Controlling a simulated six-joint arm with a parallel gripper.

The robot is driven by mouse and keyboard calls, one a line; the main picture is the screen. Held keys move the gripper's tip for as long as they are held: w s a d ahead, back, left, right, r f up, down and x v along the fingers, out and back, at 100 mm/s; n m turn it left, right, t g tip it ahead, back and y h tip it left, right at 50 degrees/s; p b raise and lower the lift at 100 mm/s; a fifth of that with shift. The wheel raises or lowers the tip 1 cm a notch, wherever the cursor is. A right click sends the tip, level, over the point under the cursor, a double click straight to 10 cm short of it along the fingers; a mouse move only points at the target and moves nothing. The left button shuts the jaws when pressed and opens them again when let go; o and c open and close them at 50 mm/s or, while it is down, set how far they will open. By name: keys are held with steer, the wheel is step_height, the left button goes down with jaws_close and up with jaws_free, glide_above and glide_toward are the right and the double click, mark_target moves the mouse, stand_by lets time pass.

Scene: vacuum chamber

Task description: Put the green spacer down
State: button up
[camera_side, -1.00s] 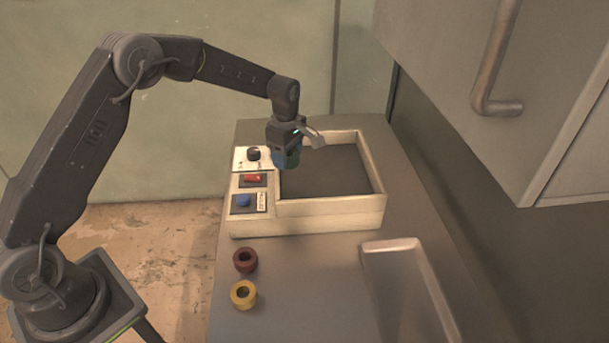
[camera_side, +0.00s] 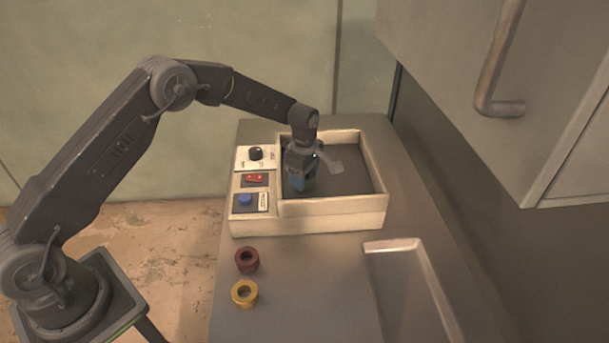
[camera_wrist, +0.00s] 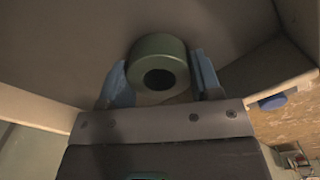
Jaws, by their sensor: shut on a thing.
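The green spacer (camera_wrist: 158,62) is a short ring with a dark hole, seen in the wrist view between the two blue fingers of my gripper (camera_wrist: 162,80). The fingers are shut on its sides. In the side view my gripper (camera_side: 300,184) is low inside the cream-walled chamber tray (camera_side: 335,215), near its left wall. The spacer is mostly hidden there behind the fingers. I cannot tell whether it touches the tray's dark floor.
A control panel on the tray's left has a black knob (camera_side: 256,153), a red switch (camera_side: 254,178) and a blue button (camera_side: 246,199). A dark red spacer (camera_side: 247,259) and a yellow spacer (camera_side: 244,294) lie on the bench in front. The tray's right side is clear.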

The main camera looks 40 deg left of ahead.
steer(key=o, duration=0.9)
steer(key=s+r+m+t, duration=0.1)
steer(key=s+r+m, duration=0.15)
steer(key=r, duration=0.85)
steer(key=s+r+m, duration=0.2)
steer(key=s+r, duration=0.2)
steer(key=r, duration=0.7)
steer(key=s+r+m+t, duration=0.2)
steer(key=s+r+m, duration=0.35)
steer(key=s, duration=0.45)
steer(key=s+m+t, duration=0.1)
steer(key=s+m, duration=0.2)
steer(key=s, duration=0.3)
steer(key=s+f+m, duration=0.1)
steer(key=s+m, duration=0.2)
steer(key=s, duration=0.3)
steer(key=s+m+t, duration=0.1)
steer(key=s+m, duration=0.2)
steer(key=s, duration=0.3)
steer(key=shift+s+d+f+m+t, duration=0.2)
steer(key=shift+s+f+m+t, duration=0.1)
steer(key=shift+s, duration=0.1)
